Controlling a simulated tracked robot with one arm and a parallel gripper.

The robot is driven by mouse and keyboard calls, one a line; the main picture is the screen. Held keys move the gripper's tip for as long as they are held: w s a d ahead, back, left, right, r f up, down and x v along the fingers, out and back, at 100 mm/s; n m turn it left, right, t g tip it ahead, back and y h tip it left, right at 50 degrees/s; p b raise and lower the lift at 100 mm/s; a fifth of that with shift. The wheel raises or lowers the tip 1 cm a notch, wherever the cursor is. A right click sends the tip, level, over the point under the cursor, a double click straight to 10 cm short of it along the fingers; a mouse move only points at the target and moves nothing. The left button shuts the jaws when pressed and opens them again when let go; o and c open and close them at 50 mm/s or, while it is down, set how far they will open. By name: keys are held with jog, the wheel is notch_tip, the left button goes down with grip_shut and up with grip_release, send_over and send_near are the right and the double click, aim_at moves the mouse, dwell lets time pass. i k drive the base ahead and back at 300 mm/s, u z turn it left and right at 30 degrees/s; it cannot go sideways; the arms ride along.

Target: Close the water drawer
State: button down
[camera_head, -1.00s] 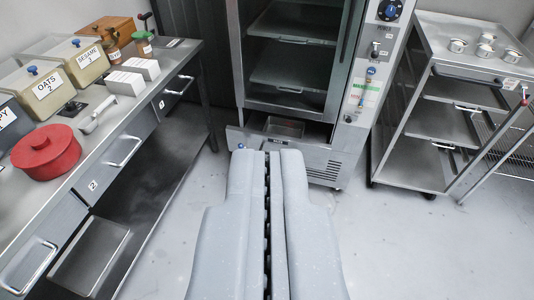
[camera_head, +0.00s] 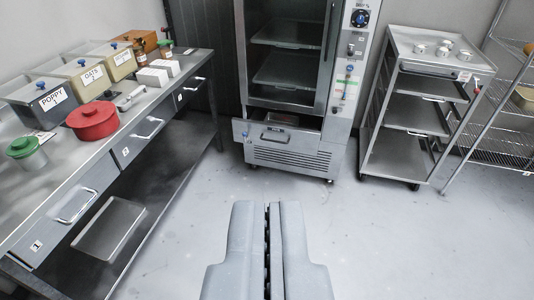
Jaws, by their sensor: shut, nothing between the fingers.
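The water drawer (camera_head: 250,141) sits low in the tall steel cabinet (camera_head: 339,110), above its vented base panel. It is pulled out, with its front standing forward and its open top showing a metal pan (camera_head: 281,118) inside. A handle (camera_head: 274,137) is on the drawer front. My gripper (camera_head: 268,205) is shut and empty at the bottom middle of the view. It points toward the cabinet, and clear floor shows between its tips and the drawer front.
A steel counter with several drawers, bins and a red pot (camera_head: 93,122) runs along the left. A steel rack cart (camera_head: 407,110) with small metal cups on top stands right of the cabinet, beside wire shelving (camera_head: 500,145). The pale floor (camera_head: 370,230) between is free.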

aim_at(295, 134)
jog(key=k, duration=0.6)
jog(key=z, duration=1.1)
jog(key=i, duration=2.15)
jog(key=u, duration=1.25)
